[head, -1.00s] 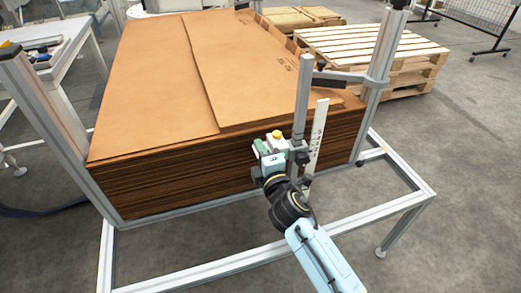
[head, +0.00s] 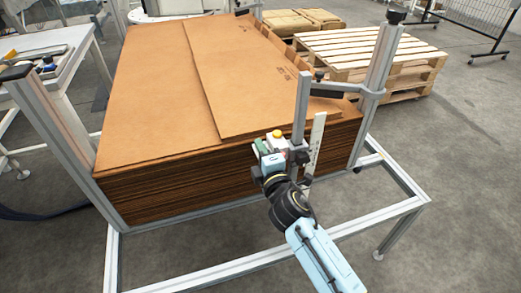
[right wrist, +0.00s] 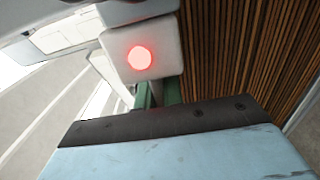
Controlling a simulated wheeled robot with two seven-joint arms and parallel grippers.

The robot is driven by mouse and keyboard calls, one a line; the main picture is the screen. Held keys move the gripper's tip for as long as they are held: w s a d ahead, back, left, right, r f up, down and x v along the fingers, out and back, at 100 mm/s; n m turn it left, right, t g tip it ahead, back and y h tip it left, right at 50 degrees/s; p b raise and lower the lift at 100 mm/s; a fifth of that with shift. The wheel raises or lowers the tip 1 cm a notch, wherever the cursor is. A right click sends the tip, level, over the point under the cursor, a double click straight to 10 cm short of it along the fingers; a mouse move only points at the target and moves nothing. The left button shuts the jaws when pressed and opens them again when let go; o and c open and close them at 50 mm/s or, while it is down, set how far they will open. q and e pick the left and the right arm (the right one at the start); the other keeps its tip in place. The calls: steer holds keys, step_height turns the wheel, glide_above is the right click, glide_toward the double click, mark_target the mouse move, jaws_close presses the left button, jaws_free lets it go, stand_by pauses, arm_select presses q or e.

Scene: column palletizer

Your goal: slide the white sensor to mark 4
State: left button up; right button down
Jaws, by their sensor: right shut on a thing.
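The white sensor (head: 279,143), a small pale box with a yellow cap, sits beside an upright grey post (head: 302,105) in the head view. In the right wrist view the sensor (right wrist: 122,48) fills the top centre, and its round lamp glows red. My right gripper (head: 264,149) is shut on the sensor. Its green fingers (right wrist: 160,92) run up to the sensor, and their tips are partly hidden behind it. A white marked strip (head: 318,138) stands just right of the post; its marks are too small to read. My left gripper is out of view.
A tall stack of brown cardboard sheets (head: 150,125) lies behind the post, inside a grey metal frame (head: 340,233). A bracket (head: 345,92) joins the post to a thicker column (head: 380,65). Wooden pallets (head: 362,48) stand behind on the right.

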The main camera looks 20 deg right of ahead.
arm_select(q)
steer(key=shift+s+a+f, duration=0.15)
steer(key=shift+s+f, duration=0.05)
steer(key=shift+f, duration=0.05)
arm_select(e)
steer(key=shift+r, duration=0.2)
steer(key=c, duration=1.5)
jaws_free()
steer(key=shift+f, duration=0.1)
steer(key=shift+s, duration=0.1)
